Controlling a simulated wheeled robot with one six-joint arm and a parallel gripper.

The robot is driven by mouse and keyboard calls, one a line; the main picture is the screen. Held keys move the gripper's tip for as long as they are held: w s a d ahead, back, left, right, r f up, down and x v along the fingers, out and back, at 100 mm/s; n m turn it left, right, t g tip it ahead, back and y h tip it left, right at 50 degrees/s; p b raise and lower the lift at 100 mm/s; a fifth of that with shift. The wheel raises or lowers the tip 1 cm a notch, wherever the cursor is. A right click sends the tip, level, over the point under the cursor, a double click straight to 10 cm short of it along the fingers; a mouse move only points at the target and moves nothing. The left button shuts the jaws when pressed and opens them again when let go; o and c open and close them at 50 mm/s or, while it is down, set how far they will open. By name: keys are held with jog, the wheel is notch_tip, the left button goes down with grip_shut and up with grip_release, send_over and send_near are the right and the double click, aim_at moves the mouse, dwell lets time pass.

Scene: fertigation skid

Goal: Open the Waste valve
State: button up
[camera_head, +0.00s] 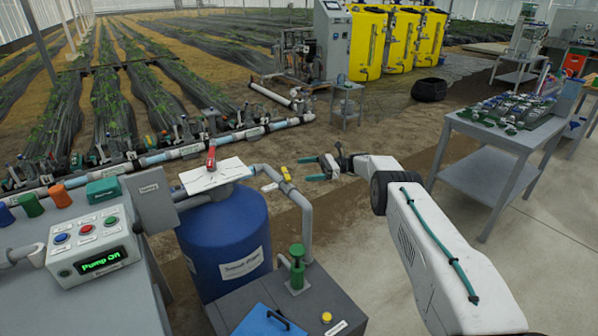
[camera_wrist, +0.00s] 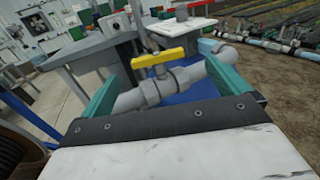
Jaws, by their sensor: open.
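A valve with a yellow lever handle (camera_head: 286,174) sits on the grey pipe right of the blue tank in the head view. In the wrist view its yellow handle (camera_wrist: 158,58) and grey body (camera_wrist: 160,84) lie between and beyond my two teal fingers. I cannot tell surely how the handle stands to the pipe. A small white tag (camera_head: 269,187) is beside the valve, too small to read. My gripper (camera_head: 322,168) is open and empty, just right of the valve and apart from it.
The blue tank (camera_head: 225,245) with a red-handled valve (camera_head: 211,156) on top stands left of the pipe. A control box (camera_head: 90,240) reads "Pump On". A grey cabinet (camera_head: 340,310) stands in front, a loaded bench (camera_head: 500,130) at right. Bare soil lies beyond my gripper.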

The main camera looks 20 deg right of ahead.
jog(key=shift+d, duration=0.5)
